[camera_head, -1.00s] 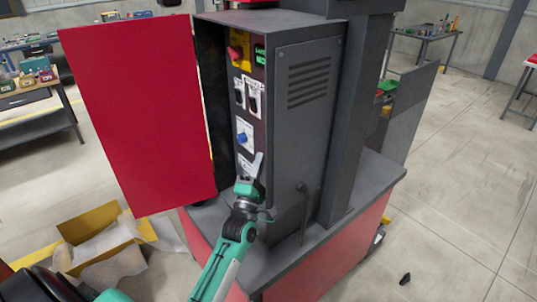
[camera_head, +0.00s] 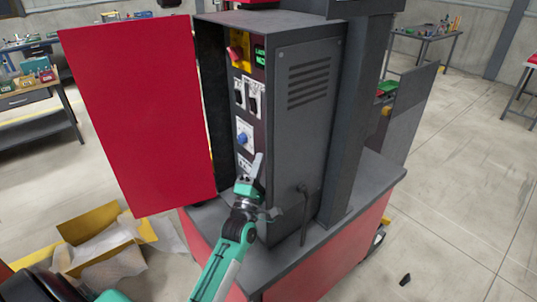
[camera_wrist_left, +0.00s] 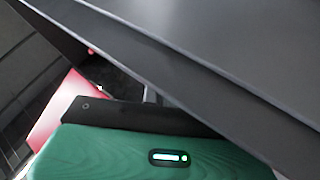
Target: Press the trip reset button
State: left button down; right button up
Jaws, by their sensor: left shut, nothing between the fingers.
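The open grey control cabinet (camera_head: 300,120) has a narrow front panel (camera_head: 258,128). On it are a red knob on yellow (camera_head: 235,53), a small green display (camera_head: 260,57), switches (camera_head: 254,97) and a blue knob (camera_head: 242,139). I cannot make out the trip reset button; the lowest part of the panel is partly hidden by my left gripper. My left gripper (camera_head: 257,161) is shut and empty, its fingers pointing up in front of the lower panel. I cannot tell whether it touches. The wrist view shows its dark finger part (camera_wrist_left: 140,115) close under the grey cabinet edge (camera_wrist_left: 180,70). My right gripper is not seen.
The red cabinet door (camera_head: 140,110) stands open at the left. The cabinet's right wall is close beside my left gripper. A grey ledge (camera_head: 365,185) runs below the cabinet. An open cardboard box (camera_head: 100,245) lies on the floor at the left.

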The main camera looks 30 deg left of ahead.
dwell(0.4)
pick_arm(q)
jog(key=shift+w, duration=0.15)
dwell(0.4)
jog(key=shift+w+d, duration=0.15)
jog(key=shift+w, duration=0.15)
jog(key=shift+w+d, duration=0.15)
jog(key=shift+w, duration=0.2)
dwell(0.7)
jog(key=shift+s, duration=0.15)
jog(key=shift+s+a, duration=0.3)
jog(key=shift+s, duration=0.35)
